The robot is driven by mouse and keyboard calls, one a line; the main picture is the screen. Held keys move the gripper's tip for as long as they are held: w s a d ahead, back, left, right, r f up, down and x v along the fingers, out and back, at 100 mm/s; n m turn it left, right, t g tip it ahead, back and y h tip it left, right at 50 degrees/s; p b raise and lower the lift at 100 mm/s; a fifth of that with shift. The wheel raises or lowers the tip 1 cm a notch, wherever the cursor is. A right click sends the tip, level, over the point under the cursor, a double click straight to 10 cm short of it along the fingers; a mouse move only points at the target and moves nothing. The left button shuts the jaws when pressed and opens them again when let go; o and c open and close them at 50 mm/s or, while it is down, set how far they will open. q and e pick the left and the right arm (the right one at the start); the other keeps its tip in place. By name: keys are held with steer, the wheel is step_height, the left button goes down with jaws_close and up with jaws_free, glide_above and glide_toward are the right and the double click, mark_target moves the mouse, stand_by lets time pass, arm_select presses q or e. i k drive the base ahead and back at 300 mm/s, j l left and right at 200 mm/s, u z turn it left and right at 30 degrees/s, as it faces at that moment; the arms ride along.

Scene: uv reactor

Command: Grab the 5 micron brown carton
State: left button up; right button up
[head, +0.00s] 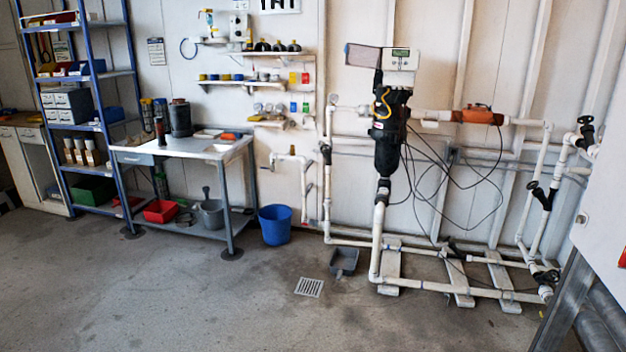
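I cannot make out a carton marked 5 micron; labels are too small to read from here. Several small upright brown and white items (80,156) stand on a lower shelf of the blue rack at the left, and one of them may be a carton, but I cannot tell. Neither of my grippers shows in the head view.
The blue shelf rack (127,88) stands left of a white-topped table (185,149). A blue bucket (275,225) is on the floor right of the table. White pipework (376,240) with a black housing fills the right. The concrete floor (180,300) in front is open.

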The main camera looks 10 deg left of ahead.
mark_target(93, 156)
steer(key=i+u, duration=0.3)
steer(key=i, duration=0.4)
steer(key=i+l+u, duration=0.15)
steer(key=i+u, duration=0.15)
steer(key=i, duration=0.4)
steer(key=i+j+u, duration=0.15)
steer(key=i+u, duration=0.7)
steer(key=u, duration=0.15)
steer(key=i+l+u, duration=0.15)
steer(key=i+u, duration=0.3)
steer(key=i+j+u, duration=0.15)
steer(key=i+u, duration=0.3)
steer(key=i, duration=0.2)
steer(key=i+u, duration=0.45)
steer(key=i, duration=0.2)
steer(key=i+j+z, duration=0.1)
steer(key=i, duration=2.65)
steer(key=i+z, duration=0.3)
steer(key=i, duration=0.15)
steer(key=i+j+z, duration=0.1)
steer(key=i+z, duration=0.25)
steer(key=i, duration=0.15)
steer(key=i+j+z, duration=0.3)
steer(key=i, duration=0.15)
steer(key=i+j+z, duration=0.2)
steer(key=i+z, duration=0.3)
steer(key=i+j+z, duration=0.75)
steer(key=z, duration=0.2)
